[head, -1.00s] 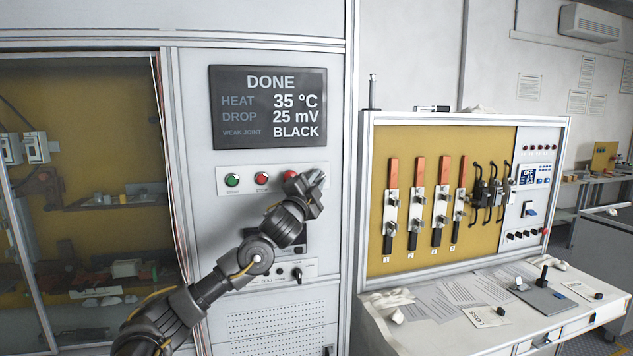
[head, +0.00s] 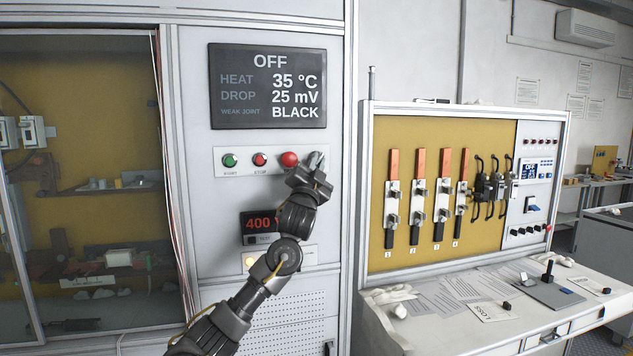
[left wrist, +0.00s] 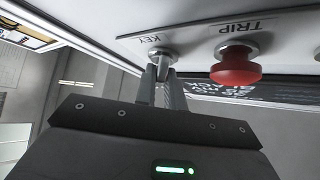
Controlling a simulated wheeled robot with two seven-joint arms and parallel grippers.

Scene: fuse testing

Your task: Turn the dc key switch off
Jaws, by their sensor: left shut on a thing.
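The dc key switch sits at the right end of the button strip (head: 222,173) under the display; in the left wrist view the key switch (left wrist: 164,54) is a metal knob below the label KEY. My left gripper (head: 316,165) is at it and hides most of it in the head view. In the left wrist view the left gripper's fingers (left wrist: 161,80) are closed together on the key. The display (head: 268,86) reads OFF, 35 °C, 25 mV, BLACK. My right gripper is in neither view.
A red trip button (head: 289,159) is just left of the key, and it is large in the left wrist view (left wrist: 236,66). Red stop (head: 260,159) and green start (head: 230,160) buttons are further left. A 400 readout (head: 261,223) is below. A fuse board (head: 385,260) stands at the right.

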